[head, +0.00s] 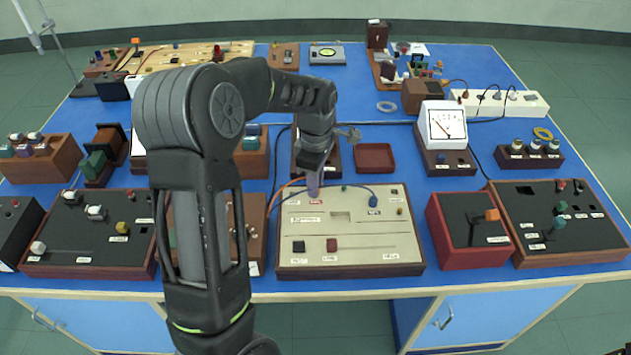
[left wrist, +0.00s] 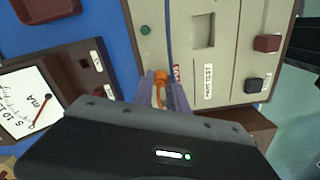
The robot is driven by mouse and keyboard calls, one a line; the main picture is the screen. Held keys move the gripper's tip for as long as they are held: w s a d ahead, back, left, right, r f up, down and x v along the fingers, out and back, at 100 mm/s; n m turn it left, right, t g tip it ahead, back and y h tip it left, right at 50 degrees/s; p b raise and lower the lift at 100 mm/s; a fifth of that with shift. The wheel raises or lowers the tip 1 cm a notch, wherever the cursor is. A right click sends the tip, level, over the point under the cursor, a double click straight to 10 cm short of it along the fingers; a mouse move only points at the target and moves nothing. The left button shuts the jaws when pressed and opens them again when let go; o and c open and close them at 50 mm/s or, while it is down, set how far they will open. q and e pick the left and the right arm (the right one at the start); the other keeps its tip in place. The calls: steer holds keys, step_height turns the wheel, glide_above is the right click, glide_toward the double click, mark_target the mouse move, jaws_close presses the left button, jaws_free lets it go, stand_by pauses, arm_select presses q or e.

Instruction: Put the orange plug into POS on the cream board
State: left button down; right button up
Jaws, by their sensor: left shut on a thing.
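The cream board (head: 345,235) lies in its wooden frame at the front middle of the bench; it also shows in the left wrist view (left wrist: 226,62). My left gripper (head: 314,189) is over the board's far left part, pointing down beside a red label (head: 315,201). In the left wrist view its purple fingers (left wrist: 163,92) are shut on the orange plug (left wrist: 160,78), next to the red label (left wrist: 176,71). The fingers hide much of the plug and the board under it. I cannot tell whether the plug touches a socket. My right gripper is out of view.
An orange lead (head: 279,190) runs to the left of my gripper. A blue plug (head: 373,199) with its lead stands on the board's right side. A white meter (head: 443,124) and a dark red tray (head: 375,157) stand behind. A red-framed box (head: 467,230) is at right.

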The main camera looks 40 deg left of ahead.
arm_select(q)
steer(key=shift+f, duration=0.1)
steer(key=c, duration=1.2)
jaws_free()
steer(key=shift+c, duration=0.2)
steer(key=shift+r+b, duration=0.35)
steer(key=shift+r, duration=3.6)
